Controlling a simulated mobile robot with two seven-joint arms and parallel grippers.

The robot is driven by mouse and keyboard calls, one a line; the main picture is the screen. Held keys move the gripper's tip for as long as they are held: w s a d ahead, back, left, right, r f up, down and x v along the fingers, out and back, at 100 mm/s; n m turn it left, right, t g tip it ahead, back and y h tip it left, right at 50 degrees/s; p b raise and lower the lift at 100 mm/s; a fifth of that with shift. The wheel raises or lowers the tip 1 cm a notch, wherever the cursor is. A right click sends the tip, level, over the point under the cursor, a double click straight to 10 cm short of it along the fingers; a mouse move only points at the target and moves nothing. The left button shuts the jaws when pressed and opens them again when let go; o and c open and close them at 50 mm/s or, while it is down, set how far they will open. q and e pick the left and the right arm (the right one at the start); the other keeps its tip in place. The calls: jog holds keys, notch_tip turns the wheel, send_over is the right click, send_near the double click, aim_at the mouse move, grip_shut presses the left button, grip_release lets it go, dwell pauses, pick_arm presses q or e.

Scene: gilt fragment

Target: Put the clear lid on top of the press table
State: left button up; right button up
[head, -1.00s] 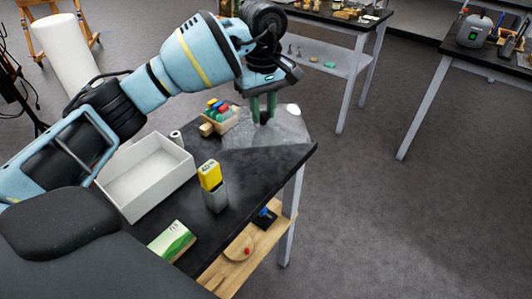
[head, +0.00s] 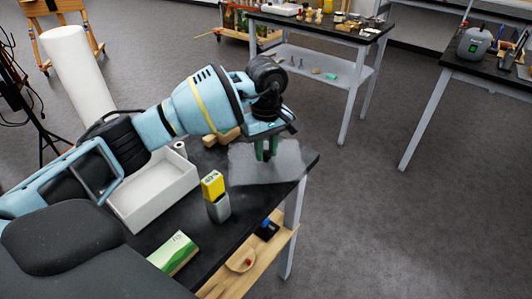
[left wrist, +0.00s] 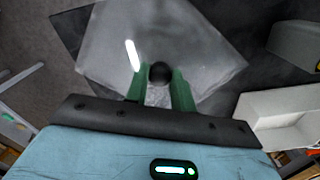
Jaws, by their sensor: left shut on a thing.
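The clear lid (head: 288,166) is a see-through square sheet with a dark round knob. It shows large in the left wrist view (left wrist: 205,48), with its knob between the green fingers. My left gripper (head: 266,153) is shut on that knob, and the fingers also show in the left wrist view (left wrist: 157,82). The lid is level or nearly so over the right end of the near black-topped table (head: 240,213). I cannot tell whether it touches the surface. Which table is the press table is not clear from these frames. My right gripper is not in view.
On the near table are a white open box (head: 155,194), a yellow item (head: 212,185) in a grey holder (head: 219,208), a green-and-white box (head: 173,252) and a white roll (head: 180,149). A lower wooden shelf (head: 235,276) holds small things. Another laden table (head: 325,25) stands behind.

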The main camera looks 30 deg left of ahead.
aim_at(266, 152)
pick_arm(q)
jog(key=shift+f, duration=0.9)
jog(key=shift+f, duration=0.2)
jog(key=o, duration=1)
jog(key=shift+r, duration=0.2)
notch_tip(266, 152, up, 12)
